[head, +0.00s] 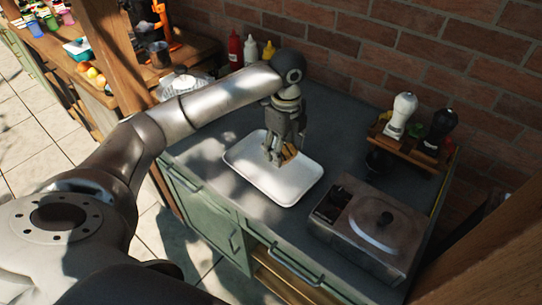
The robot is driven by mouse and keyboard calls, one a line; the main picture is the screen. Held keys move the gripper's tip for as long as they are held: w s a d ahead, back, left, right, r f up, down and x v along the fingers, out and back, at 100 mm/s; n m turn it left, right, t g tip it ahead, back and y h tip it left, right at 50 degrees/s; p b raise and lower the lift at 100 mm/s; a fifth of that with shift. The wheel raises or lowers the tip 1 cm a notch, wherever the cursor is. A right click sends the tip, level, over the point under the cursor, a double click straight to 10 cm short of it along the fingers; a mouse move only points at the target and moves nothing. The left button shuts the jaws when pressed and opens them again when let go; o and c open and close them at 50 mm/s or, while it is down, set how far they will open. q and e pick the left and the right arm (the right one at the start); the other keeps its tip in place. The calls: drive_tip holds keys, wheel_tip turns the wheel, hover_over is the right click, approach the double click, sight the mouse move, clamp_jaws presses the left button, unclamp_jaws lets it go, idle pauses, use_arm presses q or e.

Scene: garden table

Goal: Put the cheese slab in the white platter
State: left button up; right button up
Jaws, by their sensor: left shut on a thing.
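The white platter (285,190) lies on the grey counter in the middle of the view. My left gripper (279,158) points down over the far part of the platter. It is shut on a small yellow-brown piece, which looks like the cheese slab (290,152). The fingers hide much of the slab. I cannot tell whether the slab touches the platter. My right gripper is not in view.
A metal box with a lid (372,228) stands right of the platter. A wooden rack (412,150) with a white and a black bottle is behind it. Red, white and yellow bottles (250,49) stand by the brick wall. Bare counter (335,140) lies between.

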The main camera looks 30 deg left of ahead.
use_arm(q)
hover_over(271, 166)
drive_tip(key=d, duration=0.1)
drive_tip(key=f, duration=0.4)
drive_tip(key=shift+s+d+f+p, duration=0.15)
drive_tip(key=shift+s+p, duration=0.1)
drive_tip(key=shift+p, duration=0.15)
drive_tip(key=shift+w+a+f, duration=0.15)
drive_tip(key=shift+a+f, duration=0.15)
drive_tip(key=shift+f, duration=0.2)
drive_tip(key=f, duration=0.1)
drive_tip(key=f+p, duration=0.1)
drive_tip(key=f, duration=0.1)
drive_tip(key=shift+a+p, duration=0.3)
drive_tip(key=shift+a, duration=0.05)
drive_tip(key=shift+w+f, duration=0.1)
drive_tip(key=shift+f, duration=0.35)
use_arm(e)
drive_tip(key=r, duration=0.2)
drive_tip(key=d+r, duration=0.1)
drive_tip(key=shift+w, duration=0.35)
use_arm(q)
drive_tip(key=shift+f, duration=0.1)
drive_tip(key=o, duration=0.8)
drive_tip(key=shift+c, duration=0.2)
drive_tip(key=o, duration=0.3)
drive_tip(key=shift+o, duration=0.2)
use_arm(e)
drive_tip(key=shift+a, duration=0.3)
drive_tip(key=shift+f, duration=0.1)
